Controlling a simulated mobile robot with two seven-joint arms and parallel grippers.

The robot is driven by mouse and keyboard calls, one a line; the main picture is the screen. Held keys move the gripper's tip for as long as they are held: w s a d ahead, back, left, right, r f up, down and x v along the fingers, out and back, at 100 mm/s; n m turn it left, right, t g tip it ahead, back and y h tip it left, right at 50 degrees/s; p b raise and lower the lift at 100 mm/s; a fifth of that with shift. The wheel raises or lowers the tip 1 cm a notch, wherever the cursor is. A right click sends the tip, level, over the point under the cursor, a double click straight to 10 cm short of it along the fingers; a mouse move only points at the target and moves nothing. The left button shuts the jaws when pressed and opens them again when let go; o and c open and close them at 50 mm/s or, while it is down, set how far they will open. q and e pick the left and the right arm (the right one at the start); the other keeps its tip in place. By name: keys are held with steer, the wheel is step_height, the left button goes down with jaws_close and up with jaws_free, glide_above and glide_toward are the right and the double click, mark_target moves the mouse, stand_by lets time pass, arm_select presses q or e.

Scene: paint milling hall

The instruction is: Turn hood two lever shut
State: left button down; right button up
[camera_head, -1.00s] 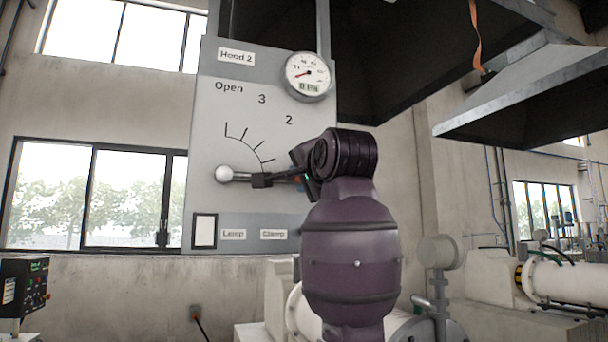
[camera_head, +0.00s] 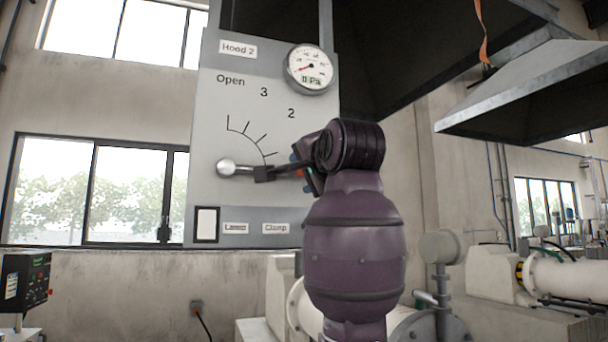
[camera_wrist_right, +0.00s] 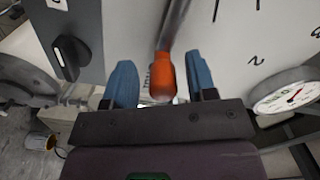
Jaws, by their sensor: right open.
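The hood two panel (camera_head: 212,130) is a grey board labelled "Hood 2". Its lever (camera_head: 244,170) runs from a silver ball hub (camera_head: 226,168) about level to the right, below the short scale marks. In the right wrist view the lever's orange grip (camera_wrist_right: 162,78) lies between the two blue fingers of my right gripper (camera_wrist_right: 162,70). The fingers are open, with a gap on each side of the grip. In the head view my right gripper (camera_head: 299,170) is at the lever's right end, mostly hidden by my purple wrist. My left gripper is out of view.
A round gauge (camera_head: 310,69) reading 0 Pa sits at the panel's upper right. A black knob (camera_wrist_right: 69,56) is near the gripper in the wrist view. Dark hoods (camera_head: 540,95) hang at the upper right. A black control box (camera_head: 24,282) stands at lower left.

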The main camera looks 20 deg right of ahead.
steer(key=s, duration=0.9)
steer(key=shift+s+d+b, duration=0.15)
steer(key=shift+b, duration=0.3)
steer(key=w+d+f+n+g+h, duration=0.1)
steer(key=w+d+f, duration=0.15)
steer(key=f, duration=0.65)
steer(key=w+d+f+n+g, duration=0.15)
steer(key=w+f, duration=0.25)
steer(key=f, duration=0.5)
step_height(320, 180, down, 22)
steer(key=s+d+r+n+g+h, duration=0.1)
steer(key=s+d+n+g, duration=0.1)
steer(key=d+n+g, duration=0.15)
steer(key=s+f+n+g, duration=0.15)
steer(key=s+f, duration=0.35)
steer(key=f, duration=0.8)
steer(key=s+d+f+n+g, duration=0.15)
steer(key=s+f+g, duration=0.25)
steer(key=s+f, duration=0.85)
steer(key=s+f+n+g, duration=0.3)
steer(key=s+f, duration=0.6)
steer(key=s, duration=0.7)
steer(key=w+f+n+t+y, duration=0.1)
steer(key=w+f+t, duration=0.7)
steer(key=f, duration=0.2)
steer(key=shift+w+a, duration=0.15)
steer(key=shift+w, duration=0.05)
